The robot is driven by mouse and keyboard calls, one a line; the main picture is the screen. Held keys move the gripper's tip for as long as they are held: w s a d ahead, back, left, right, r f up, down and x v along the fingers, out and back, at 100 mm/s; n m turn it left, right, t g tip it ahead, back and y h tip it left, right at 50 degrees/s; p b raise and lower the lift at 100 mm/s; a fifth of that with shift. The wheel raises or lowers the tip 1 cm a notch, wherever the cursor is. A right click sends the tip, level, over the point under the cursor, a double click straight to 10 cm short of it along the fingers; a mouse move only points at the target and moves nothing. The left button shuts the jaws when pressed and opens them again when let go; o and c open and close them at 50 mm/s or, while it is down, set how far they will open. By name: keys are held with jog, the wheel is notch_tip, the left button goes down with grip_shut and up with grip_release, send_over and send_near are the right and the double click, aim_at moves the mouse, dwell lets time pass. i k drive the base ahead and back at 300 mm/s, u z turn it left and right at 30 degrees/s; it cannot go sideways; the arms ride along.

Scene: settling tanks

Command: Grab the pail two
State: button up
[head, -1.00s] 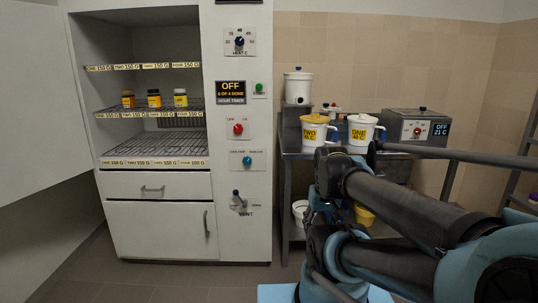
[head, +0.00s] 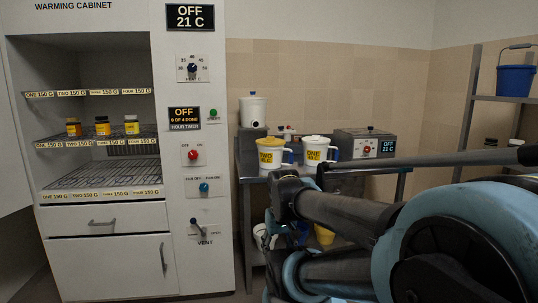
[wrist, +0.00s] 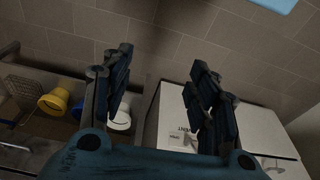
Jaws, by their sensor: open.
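The white warming cabinet (head: 107,218) stands left, holding several small jars. A white dispenser (head: 253,110) and a grey heater box (head: 365,145) flank the pails. A yellow bucket (wrist: 55,101) sits low under the table. A blue bucket (head: 515,80) stands on the right shelf.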

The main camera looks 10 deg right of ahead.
aim_at(270, 157)
jog(key=u, duration=2.05)
jog(key=k, duration=1.3)
jog(key=z, duration=1.1)
jog(key=i, duration=1)
jog(key=u, duration=0.05)
